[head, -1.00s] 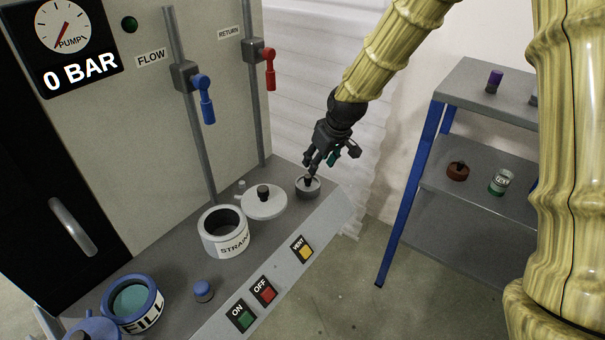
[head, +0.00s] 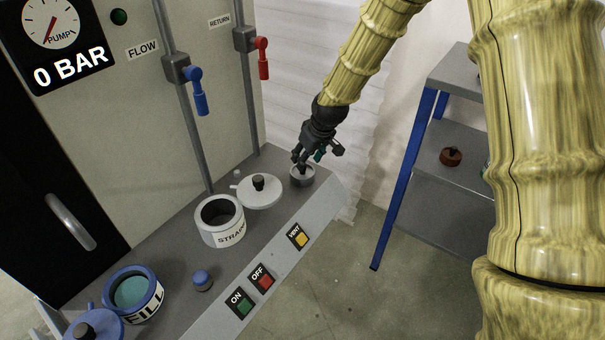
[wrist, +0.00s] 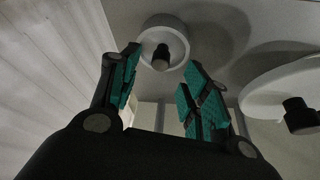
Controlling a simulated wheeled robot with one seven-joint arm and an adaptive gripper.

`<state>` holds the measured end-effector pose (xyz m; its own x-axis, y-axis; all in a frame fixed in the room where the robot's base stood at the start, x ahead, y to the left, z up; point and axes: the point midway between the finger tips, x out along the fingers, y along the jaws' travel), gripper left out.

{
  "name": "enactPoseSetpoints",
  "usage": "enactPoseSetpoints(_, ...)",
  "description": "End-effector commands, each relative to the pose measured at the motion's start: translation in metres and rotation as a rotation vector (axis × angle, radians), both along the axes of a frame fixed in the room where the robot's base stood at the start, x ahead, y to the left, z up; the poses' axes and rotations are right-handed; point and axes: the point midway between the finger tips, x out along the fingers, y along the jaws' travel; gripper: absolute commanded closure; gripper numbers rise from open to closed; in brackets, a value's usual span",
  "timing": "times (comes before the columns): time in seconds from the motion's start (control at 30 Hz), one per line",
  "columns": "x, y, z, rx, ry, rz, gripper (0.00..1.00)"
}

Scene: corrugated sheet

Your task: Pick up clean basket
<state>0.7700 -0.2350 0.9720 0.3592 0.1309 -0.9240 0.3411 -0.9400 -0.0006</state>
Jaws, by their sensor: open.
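A small grey round basket (head: 302,178) with a dark knob sits at the far right end of the machine's grey bench. In the wrist view the basket (wrist: 178,52) shows as a pale ring around its black knob, just beyond my fingertips. My gripper (head: 304,160) is open right above the basket, pointing down, and its fingers partly hide the knob in the head view. In the wrist view my gripper (wrist: 161,62) has its teal-padded fingers spread, one on each side of the knob. I cannot tell whether they touch it.
A white lid (head: 258,193) with a black knob lies close beside the basket. The open strainer pot (head: 221,222) and blue fill pot (head: 133,290) stand nearer. Blue (head: 199,92) and red (head: 263,58) valve handles hang behind. A brown basket-like item (head: 450,157) sits on the right shelf.

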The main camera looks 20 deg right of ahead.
Motion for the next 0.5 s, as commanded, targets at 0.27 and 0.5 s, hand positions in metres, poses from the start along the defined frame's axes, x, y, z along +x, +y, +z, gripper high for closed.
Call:
enactPoseSetpoints(0.27, 0.009, 0.004, -0.022, 0.000, 0.001, 0.000, 0.54)
enactPoseSetpoints(0.5, 0.015, 0.006, -0.037, 0.000, 0.000, 0.000, 0.54)
